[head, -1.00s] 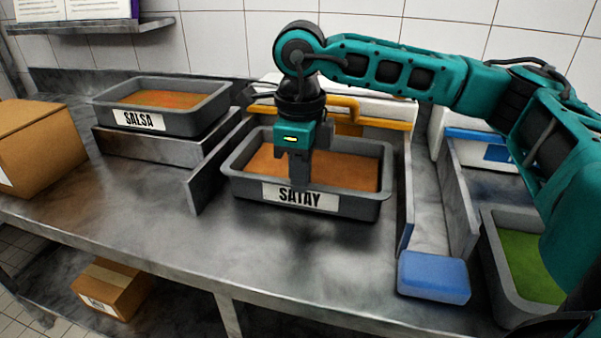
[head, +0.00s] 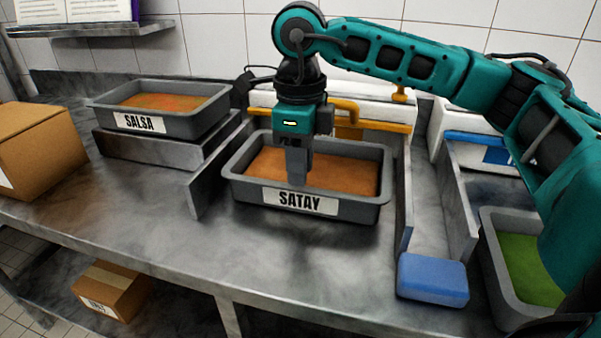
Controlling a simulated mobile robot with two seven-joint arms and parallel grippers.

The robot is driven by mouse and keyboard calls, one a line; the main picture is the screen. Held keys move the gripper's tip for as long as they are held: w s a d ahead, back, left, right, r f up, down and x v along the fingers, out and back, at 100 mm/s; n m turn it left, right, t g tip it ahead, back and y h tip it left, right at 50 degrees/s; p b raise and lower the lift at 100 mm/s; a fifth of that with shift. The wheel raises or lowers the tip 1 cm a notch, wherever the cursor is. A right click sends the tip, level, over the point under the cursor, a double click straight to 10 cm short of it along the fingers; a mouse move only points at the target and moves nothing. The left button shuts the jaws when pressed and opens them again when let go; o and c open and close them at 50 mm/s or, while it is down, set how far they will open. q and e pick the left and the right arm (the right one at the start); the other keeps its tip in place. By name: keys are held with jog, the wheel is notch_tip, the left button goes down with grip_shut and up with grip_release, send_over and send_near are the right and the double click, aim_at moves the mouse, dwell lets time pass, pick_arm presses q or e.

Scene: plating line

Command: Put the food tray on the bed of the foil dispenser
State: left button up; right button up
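The food tray (head: 370,210) is a grey pan of orange-brown food with a SATAY label. It sits level between two low metal side walls, in front of a white unit with orange-yellow bars (head: 375,126), which looks like the foil dispenser. My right gripper (head: 298,180) points down over the middle of the tray's front rim. Its fingertips end about at the rim's top edge. The fingers show nearly edge-on, so the gap between them is hidden, and I cannot tell whether they touch the rim. My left gripper is not in view.
A SALSA pan (head: 205,118) stands on a metal riser at left, beside a cardboard box (head: 40,150). At right are a blue block (head: 433,278) and a grey pan with green contents (head: 490,235). The counter in front of the tray is clear.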

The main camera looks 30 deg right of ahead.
pick_arm(q)
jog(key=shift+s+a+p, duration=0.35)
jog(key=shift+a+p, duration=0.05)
jog(key=shift+p, duration=0.1)
pick_arm(e)
notch_tip(320, 180, up, 9)
jog(key=shift+r, duration=0.15)
